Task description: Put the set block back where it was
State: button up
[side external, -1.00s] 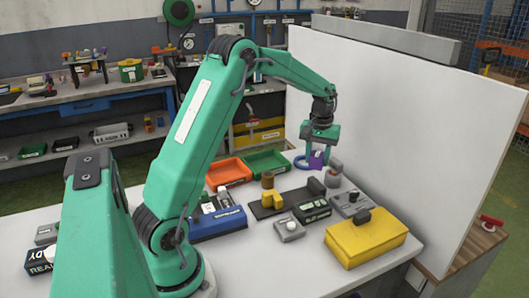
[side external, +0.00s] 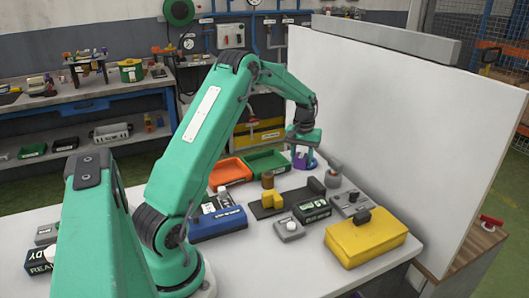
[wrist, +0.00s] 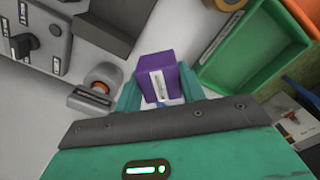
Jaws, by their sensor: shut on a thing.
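My gripper (side external: 304,149) is shut on a purple block (side external: 300,163) low over the far part of the white table. In the wrist view the purple block (wrist: 153,66), with a pale label on its side, sits between the two green fingers of my gripper (wrist: 158,90). A sliver of blue (wrist: 172,102) shows just below the block there. The gripper hides most of whatever lies beneath, and I cannot tell whether the block touches the table.
A green tray (side external: 281,168) and an orange tray (side external: 243,179) lie left of the gripper. A grey fixture with an orange ring (wrist: 101,86) stands close to the left finger. A yellow case (side external: 350,245) and a white panel (side external: 400,120) are to the right.

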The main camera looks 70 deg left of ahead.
aim_at(295, 176)
jog(key=shift+a+f, duration=0.45)
jog(key=shift+a, duration=0.35)
jog(key=shift+a+f, duration=0.45)
jog(key=shift+a, duration=0.3)
jog(key=shift+f, duration=2)
jog(key=shift+f, duration=0.2)
jog(key=o, duration=1)
jog(key=shift+r, duration=0.1)
notch_tip(295, 176, up, 12)
jog(key=shift+r, duration=0.1)
jog(key=shift+d, duration=0.15)
